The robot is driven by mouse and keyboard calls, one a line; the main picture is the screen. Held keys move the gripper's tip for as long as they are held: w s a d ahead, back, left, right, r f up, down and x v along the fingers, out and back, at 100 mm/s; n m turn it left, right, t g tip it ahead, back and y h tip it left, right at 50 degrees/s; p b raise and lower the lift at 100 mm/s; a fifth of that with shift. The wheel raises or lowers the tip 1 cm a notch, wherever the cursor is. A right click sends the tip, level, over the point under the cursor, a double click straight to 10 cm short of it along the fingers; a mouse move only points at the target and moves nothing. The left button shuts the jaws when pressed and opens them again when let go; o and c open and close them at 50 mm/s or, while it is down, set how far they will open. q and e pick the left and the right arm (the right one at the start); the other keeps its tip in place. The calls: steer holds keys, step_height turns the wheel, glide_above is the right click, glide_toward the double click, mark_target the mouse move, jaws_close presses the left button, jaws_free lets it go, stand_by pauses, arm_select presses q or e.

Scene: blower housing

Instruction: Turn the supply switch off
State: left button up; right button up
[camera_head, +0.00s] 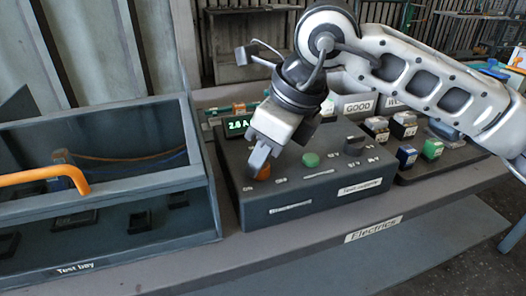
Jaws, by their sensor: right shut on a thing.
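The dark grey test supply box (330,193) stands on the bench in the middle of the head view. Its green display (238,125) is lit and seems to read 2.8 A. An orange supply switch (264,173) sits on the top face at the left, with small white markings on both sides. My right gripper (258,163) reaches down from the upper right and is shut on the orange switch. The fingers hide part of it, so its exact setting is hard to tell. My left gripper is not in view.
A green button (311,159) and a black knob (354,144) are beside the switch on the same box. The test bay (205,190) with an orange handle (45,179) stands at left. Several small coloured blocks sit on a tray (455,158) at right.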

steer(key=n+g+b, duration=0.1)
steer(key=n, duration=0.3)
steer(key=shift+w+y, duration=0.15)
steer(key=shift+y, duration=0.15)
steer(key=n+g, duration=0.2)
steer(key=n, duration=0.2)
steer(key=shift+w+r, duration=0.1)
steer(key=n+g, duration=0.1)
steer(key=n, duration=0.1)
steer(key=n+h+p, duration=0.1)
steer(key=n, duration=0.2)
steer(key=shift+w+a+g, duration=0.1)
steer(key=shift+g, duration=0.3)
steer(key=n+h, duration=0.1)
steer(key=n, duration=0.2)
steer(key=shift+n+g+p, duration=0.3)
steer(key=shift+g+p, duration=0.1)
steer(key=shift+n, duration=0.3)
steer(key=shift+n+h, duration=0.3)
steer(key=o, duration=1)
steer(key=shift+c, duration=0.2)
